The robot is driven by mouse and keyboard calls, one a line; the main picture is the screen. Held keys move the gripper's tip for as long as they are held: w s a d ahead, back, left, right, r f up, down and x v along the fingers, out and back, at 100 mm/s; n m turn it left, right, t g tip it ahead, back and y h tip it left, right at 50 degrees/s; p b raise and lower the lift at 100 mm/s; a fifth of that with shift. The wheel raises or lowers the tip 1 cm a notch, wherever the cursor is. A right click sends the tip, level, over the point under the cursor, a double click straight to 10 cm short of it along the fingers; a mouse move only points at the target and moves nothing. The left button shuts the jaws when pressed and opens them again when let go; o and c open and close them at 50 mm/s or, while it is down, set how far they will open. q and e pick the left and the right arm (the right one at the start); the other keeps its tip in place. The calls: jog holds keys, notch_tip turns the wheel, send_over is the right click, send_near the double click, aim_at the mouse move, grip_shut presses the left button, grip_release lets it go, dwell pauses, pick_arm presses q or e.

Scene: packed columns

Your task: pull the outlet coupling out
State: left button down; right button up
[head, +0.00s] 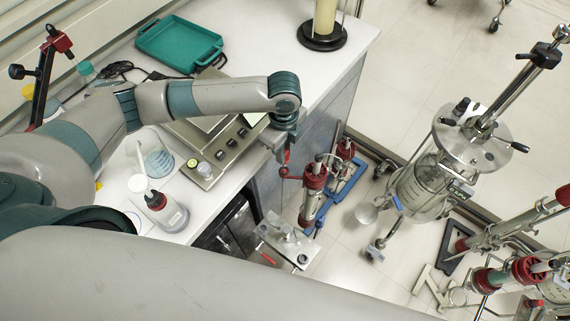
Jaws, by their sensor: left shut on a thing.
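My left gripper (284,160) points down just off the bench's right edge, below the teal wrist. It is shut on a small red part (285,172), which I take to be the outlet coupling; the jaws hide much of it. This part sits beside the upper end of a small glass column (313,181) with red end fittings, and seems to touch it. My right gripper is not in view.
The white bench (255,62) holds a teal tray (180,44), a balance-like device (222,152), a beaker (157,160) and a wash bottle (163,209). A large glass vessel (425,188) on a stand is to the right. A metal plate (287,241) is below the column.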

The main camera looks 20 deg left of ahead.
pick_arm(q)
jog(key=shift+r, duration=1.95)
